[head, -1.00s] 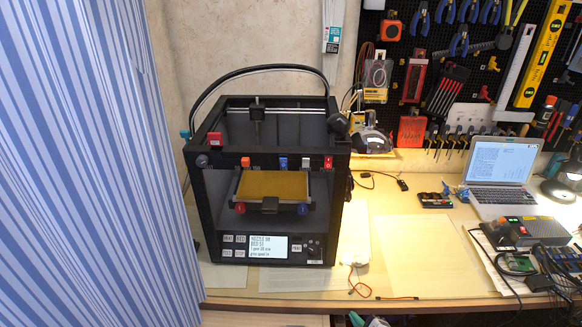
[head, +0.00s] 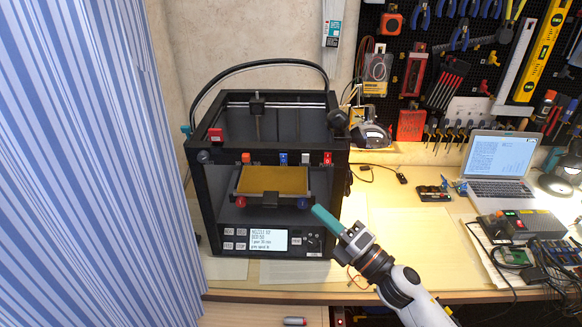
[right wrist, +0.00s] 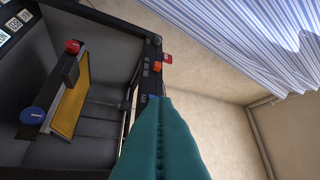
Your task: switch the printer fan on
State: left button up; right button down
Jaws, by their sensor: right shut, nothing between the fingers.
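The black 3D printer (head: 200,190) stands at the back of the desk. Its upper front bar carries an orange switch (head: 246,158), a blue one (head: 283,159), a white one (head: 306,158) and a red one (head: 327,158). My right gripper (head: 318,212), with teal fingers, is shut and empty in front of the printer's lower right, below the switches. In the right wrist view its fingers (right wrist: 160,110) point toward the bar, with the orange switch (right wrist: 158,62) beyond and a bit of blue at their tips. My left gripper is out of view.
The printer's bed (head: 272,181) has a red and a blue knob below it. A lit display (head: 254,240) with buttons sits underneath. A striped curtain (head: 90,170) hangs at left. A laptop (head: 499,165) and electronics stand at right. Sheets lie right of the printer.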

aim_at(283, 158)
jog(key=p+x, duration=0.1)
jog(key=x, duration=0.3)
jog(key=w+d+p+x, duration=0.1)
jog(key=p+x, duration=0.1)
jog(key=x, duration=0.2)
jog(key=d+r+p+x, duration=0.1)
jog(key=p+x, duration=0.1)
jog(key=x, duration=0.2)
jog(key=shift+w+a+r, duration=0.1)
jog(key=shift+w+a, duration=0.05)
jog(key=shift+w, duration=0.4)
